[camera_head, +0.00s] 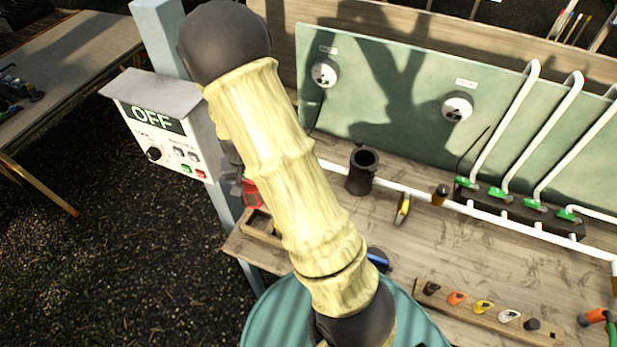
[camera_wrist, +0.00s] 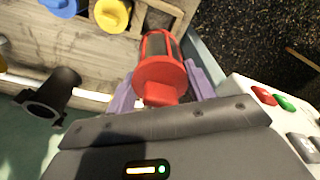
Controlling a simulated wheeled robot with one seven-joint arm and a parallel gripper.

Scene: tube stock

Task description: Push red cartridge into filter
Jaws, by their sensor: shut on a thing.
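The red cartridge (camera_wrist: 158,72), with dark side panels, is between the purple fingers of my gripper (camera_wrist: 160,88) in the wrist view. My gripper is shut on it. In the head view a small part of the red cartridge (camera_head: 252,196) shows behind my arm, left of the filter; most of my gripper is hidden there. The filter looks to be the black open-topped cylinder (camera_head: 362,171) standing upright on the bench. It also shows at the left of the wrist view (camera_wrist: 52,97), apart from the cartridge. I see nothing inside its mouth.
The control box (camera_head: 160,130) reading OFF stands close by my gripper, left of the bench. A yellow cartridge (camera_wrist: 112,14) and a blue one (camera_wrist: 62,6) sit by a wooden rack. A white pipe (camera_head: 400,188) runs beside the filter. The green panel (camera_head: 400,85) stands behind.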

